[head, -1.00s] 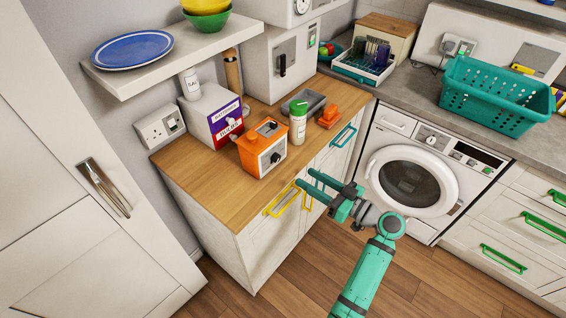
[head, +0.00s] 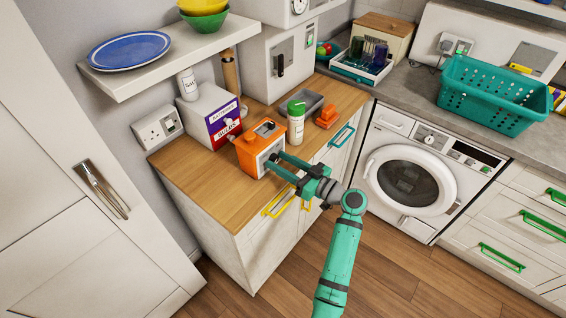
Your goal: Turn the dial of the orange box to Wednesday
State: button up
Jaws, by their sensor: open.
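The orange box (head: 248,153) stands on the wooden worktop (head: 208,198), its pale front panel facing right and towards the front edge. My gripper (head: 271,160) is open, its two green fingers pointing left at this panel. The fingertips are at the dial's place on the panel and largely hide the dial. I cannot tell whether the fingers touch the dial, or which day it points to.
A green-capped white shaker (head: 296,126) stands close to the right of the box. A purple and red labelled white box (head: 209,115) stands behind left. An orange object (head: 326,117) and a grey tray (head: 307,101) lie further right. Yellow handles (head: 279,202) stick out below the worktop edge.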

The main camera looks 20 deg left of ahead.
jog(key=shift+a, duration=0.1)
jog(key=c, duration=1)
jog(key=shift+c, duration=0.2)
jog(key=shift+m, duration=0.3)
